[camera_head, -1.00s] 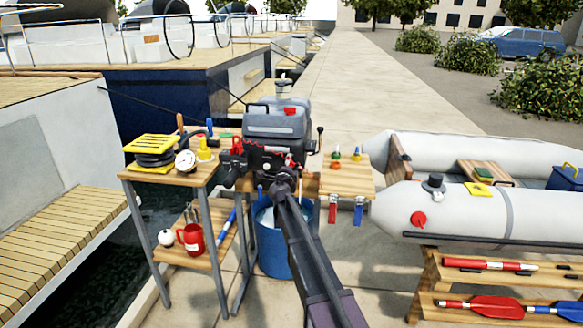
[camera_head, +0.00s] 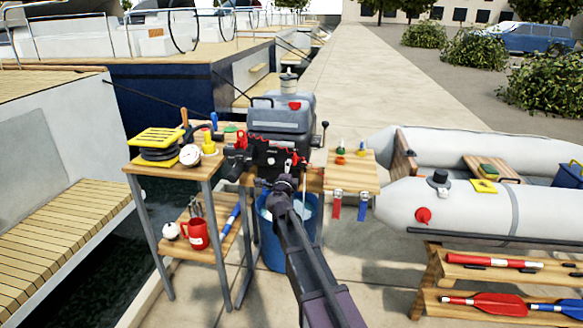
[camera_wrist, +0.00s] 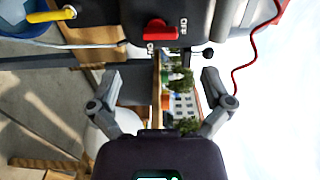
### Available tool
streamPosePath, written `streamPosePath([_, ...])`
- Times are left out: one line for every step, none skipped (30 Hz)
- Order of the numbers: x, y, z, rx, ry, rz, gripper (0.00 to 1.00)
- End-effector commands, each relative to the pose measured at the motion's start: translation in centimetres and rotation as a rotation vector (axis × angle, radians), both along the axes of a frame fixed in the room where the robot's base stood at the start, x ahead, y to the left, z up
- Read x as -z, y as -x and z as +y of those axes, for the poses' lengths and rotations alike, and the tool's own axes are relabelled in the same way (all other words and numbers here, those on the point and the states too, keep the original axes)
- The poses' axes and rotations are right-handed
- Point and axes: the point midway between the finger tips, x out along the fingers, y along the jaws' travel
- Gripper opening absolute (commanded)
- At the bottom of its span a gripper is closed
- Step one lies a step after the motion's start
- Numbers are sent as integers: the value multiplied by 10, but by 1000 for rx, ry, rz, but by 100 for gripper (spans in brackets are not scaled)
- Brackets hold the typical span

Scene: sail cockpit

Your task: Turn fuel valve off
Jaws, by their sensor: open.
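The fuel valve is a red lever (camera_wrist: 161,29) on the dark engine housing in the wrist view. Small white letters stand on the housing to its right and below it. The lever lies across the picture, its stubby end to the left. My gripper (camera_wrist: 162,76) is open and empty, its two fingers spread wide to either side below the lever and apart from it. In the head view my gripper (camera_head: 275,158) is in front of the grey outboard engine (camera_head: 281,120), and it hides part of the engine's front. A small red part (camera_head: 294,160) shows beside it.
A small wooden table (camera_head: 170,168) with tools stands left of the engine. A wooden shelf (camera_head: 352,184) with coloured fittings is at its right. A blue bucket (camera_head: 273,252) is below. A grey inflatable boat (camera_head: 465,208) lies on the right. A red cable (camera_wrist: 252,50) curves nearby.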

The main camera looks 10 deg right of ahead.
Motion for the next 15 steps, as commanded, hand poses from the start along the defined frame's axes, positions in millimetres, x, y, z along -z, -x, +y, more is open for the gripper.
streamPosePath([0,10,2,-1,0,0,100])
streamPosePath([0,13,3,0,0,0,100])
streamPosePath([0,17,4,0,0,0,100])
streamPosePath([0,20,5,0,0,0,100])
streamPosePath([0,22,6,0,0,0,100])
streamPosePath([0,24,7,1,0,0,100])
streamPosePath([0,26,7,1,0,0,100])
streamPosePath([0,27,8,1,0,0,100])
streamPosePath([0,28,9,1,0,0,100])
streamPosePath([0,29,9,1,0,0,100])
streamPosePath([0,30,9,1,0,0,100])
streamPosePath([0,30,9,1,0,0,100])
streamPosePath([0,30,9,1,0,0,100])
streamPosePath([0,30,9,1,0,0,100])
streamPosePath([0,30,9,1,0,0,100])
